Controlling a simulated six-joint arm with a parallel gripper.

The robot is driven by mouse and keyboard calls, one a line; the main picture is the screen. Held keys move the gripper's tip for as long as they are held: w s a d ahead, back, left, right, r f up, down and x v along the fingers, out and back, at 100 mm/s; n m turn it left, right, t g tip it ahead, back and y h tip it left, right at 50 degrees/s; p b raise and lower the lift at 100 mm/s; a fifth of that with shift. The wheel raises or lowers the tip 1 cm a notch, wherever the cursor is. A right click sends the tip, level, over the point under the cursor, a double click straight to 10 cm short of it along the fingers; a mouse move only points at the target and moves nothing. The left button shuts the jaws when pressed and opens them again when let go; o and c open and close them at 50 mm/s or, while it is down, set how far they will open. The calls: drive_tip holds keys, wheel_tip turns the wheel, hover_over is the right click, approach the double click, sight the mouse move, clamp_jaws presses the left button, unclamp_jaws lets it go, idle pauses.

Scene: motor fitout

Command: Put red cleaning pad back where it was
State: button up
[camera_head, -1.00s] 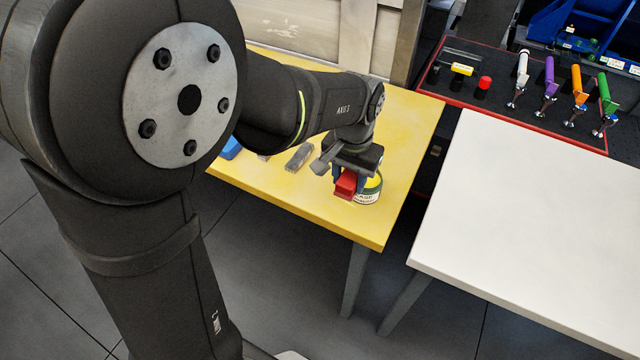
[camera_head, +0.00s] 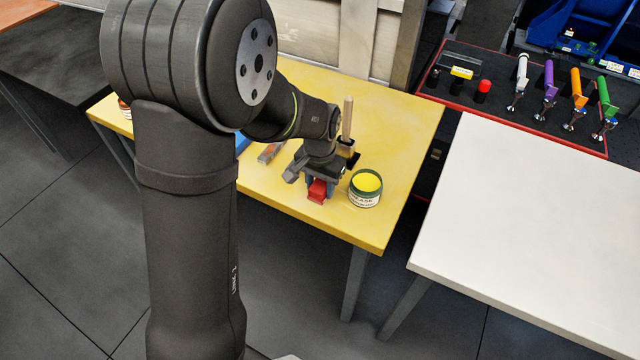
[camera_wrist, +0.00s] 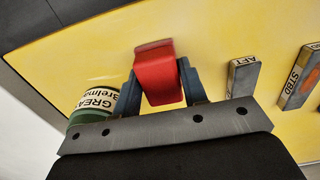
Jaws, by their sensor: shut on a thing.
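The red cleaning pad (camera_head: 317,191) is held between the fingers of my gripper (camera_head: 318,188), over the front part of the yellow table. In the wrist view the red pad (camera_wrist: 157,74) sits between the two blue fingers of my gripper (camera_wrist: 165,88), which are shut on it. I cannot tell whether the pad touches the table. The yellow table (camera_head: 408,130) is the surface below it.
An open grease tin (camera_head: 364,190) stands just right of my gripper. A brush-like tool with a wooden handle (camera_head: 347,120) stands behind it. Grey labelled blocks (camera_wrist: 243,76) lie on the other side. A white table (camera_head: 540,200) and a red-edged tool tray (camera_head: 525,115) are at right.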

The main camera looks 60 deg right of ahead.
sight(320, 184)
drive_tip(key=o, duration=1)
drive_tip(key=shift+f, duration=0.1)
drive_tip(key=shift+o, duration=0.2)
wheel_tip(320, 184, up, 12)
wheel_tip(320, 184, down, 12)
drive_tip(key=shift+f, duration=0.15)
wheel_tip(320, 184, up, 3)
drive_tip(key=shift+f, duration=0.1)
drive_tip(key=shift+r, duration=0.7)
